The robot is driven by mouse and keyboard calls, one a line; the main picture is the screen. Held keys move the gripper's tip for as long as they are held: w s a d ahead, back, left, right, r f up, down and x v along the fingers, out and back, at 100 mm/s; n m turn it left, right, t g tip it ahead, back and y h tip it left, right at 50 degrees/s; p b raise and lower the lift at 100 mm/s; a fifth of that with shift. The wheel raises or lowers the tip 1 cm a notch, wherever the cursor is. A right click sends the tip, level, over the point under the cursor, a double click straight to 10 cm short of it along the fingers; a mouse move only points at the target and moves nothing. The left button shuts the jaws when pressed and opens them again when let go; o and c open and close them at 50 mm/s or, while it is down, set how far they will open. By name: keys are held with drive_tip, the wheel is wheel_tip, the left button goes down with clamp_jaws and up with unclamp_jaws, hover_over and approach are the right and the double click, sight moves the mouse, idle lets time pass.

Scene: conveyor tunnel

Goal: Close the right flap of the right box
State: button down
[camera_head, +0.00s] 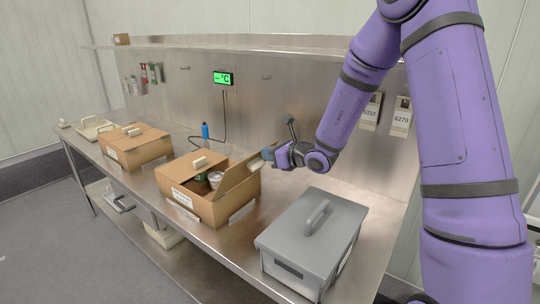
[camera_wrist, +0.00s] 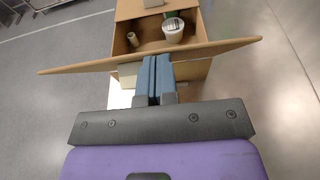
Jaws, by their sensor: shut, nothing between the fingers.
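The right box (camera_head: 208,212) is brown cardboard and stands mid-bench. Its right flap (camera_head: 237,174) is raised at a slant, and part of the box is open. In the wrist view the flap (camera_wrist: 215,50) runs across the picture as a long strip. A pale block (camera_wrist: 127,71) on it is partly hidden by my fingers. My gripper (camera_head: 262,163) is shut and empty at the outer side of the flap, by its upper edge. In the wrist view its blue fingertips (camera_wrist: 153,62) reach the flap; whether they touch is unclear. The left flap (camera_head: 185,165) lies closed.
A grey lidded case (camera_head: 312,236) with a handle stands to the right, near my arm. A closed cardboard box (camera_head: 135,146) is on the left.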

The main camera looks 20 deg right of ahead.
drive_tip(key=shift+w+r, duration=0.1)
drive_tip(key=shift+w+a+r, duration=0.2)
